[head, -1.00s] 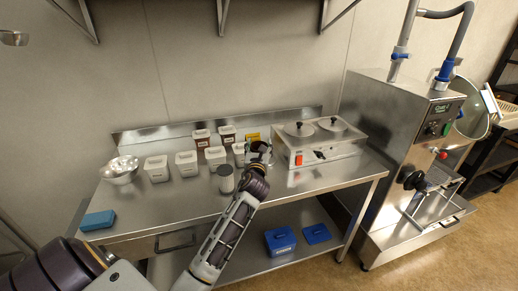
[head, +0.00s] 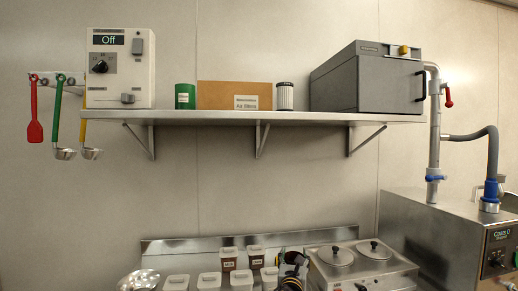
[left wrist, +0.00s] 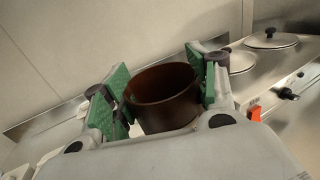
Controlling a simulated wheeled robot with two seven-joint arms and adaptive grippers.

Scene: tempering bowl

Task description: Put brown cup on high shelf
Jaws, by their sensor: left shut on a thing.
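The brown cup (left wrist: 163,97) is round, dark and open-topped. In the left wrist view it sits between the green finger pads of my left gripper (left wrist: 160,92), which is shut on it. In the head view my left gripper (head: 292,260) is low in the picture, just left of the twin-pot warmer and well below the high shelf (head: 230,118); I cannot make out the cup there. The shelf is a metal wall shelf on brackets. My right gripper is not in view.
The shelf holds a white control box (head: 121,68), green can (head: 185,96), cardboard box (head: 234,95), black-and-white cylinder (head: 284,97) and grey oven (head: 367,78). Narrow gaps separate the middle items. The twin-pot warmer (head: 360,272) and several containers (head: 209,281) stand below.

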